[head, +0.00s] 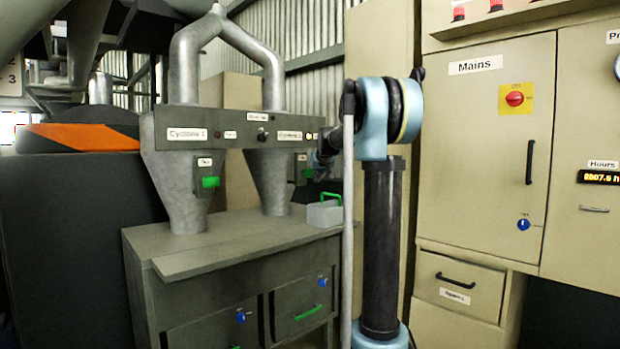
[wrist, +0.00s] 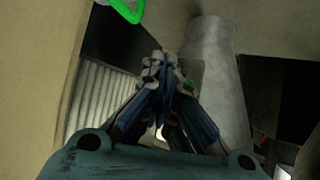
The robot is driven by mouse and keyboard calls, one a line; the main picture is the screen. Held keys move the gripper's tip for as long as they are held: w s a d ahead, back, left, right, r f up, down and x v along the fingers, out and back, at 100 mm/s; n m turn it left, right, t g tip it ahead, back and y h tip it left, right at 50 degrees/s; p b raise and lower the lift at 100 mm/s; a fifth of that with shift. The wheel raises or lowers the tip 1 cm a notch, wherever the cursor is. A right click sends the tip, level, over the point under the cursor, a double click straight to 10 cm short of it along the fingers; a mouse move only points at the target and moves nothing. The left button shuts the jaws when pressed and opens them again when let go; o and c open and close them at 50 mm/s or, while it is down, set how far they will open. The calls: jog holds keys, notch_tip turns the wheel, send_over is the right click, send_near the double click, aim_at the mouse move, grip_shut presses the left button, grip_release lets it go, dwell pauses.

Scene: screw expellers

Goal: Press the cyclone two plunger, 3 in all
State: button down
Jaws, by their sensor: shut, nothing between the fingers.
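Two grey metal cyclone cones stand on the counter under a labelled panel. The left cone (head: 180,195) carries a box with a green plunger (head: 210,182). The right cone (head: 268,182) has a similar box with a green plunger (head: 307,173), partly hidden by my arm. The cyclone numbers on the labels are too blurred to read surely. My gripper is shut and empty, beside the right cone. In the wrist view its fingertips (wrist: 162,62) are together in front of a cone (wrist: 212,60). A small green patch (wrist: 190,83) shows just behind them; contact cannot be told.
A grey box (head: 323,213) with a green handle stands on the counter (head: 225,240) near my arm; its handle also shows in the wrist view (wrist: 128,10). A beige Mains cabinet (head: 480,150) stands to the right. The counter's front is clear.

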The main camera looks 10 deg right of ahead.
dwell(0.3)
jog(key=s+d, duration=0.1)
jog(key=s, duration=0.1)
jog(key=s+d, duration=0.2)
dwell(0.5)
dwell(1.7)
jog(key=s+f+g, duration=0.3)
jog(key=s+f, duration=0.9)
jog(key=s, duration=0.6)
jog(key=s+f+g, duration=0.2)
jog(key=s+f, duration=1)
jog(key=s, duration=0.6)
jog(key=s+f+m+g+h, duration=0.1)
jog(key=s+f+g, duration=0.2)
jog(key=s+f, duration=0.8)
jog(key=s+a, duration=0.1)
jog(key=s, duration=0.6)
jog(key=shift+s+f+g, duration=0.2)
jog(key=shift+f+g, duration=0.1)
jog(key=shift+f, duration=0.1)
jog(key=shift+s, duration=0.1)
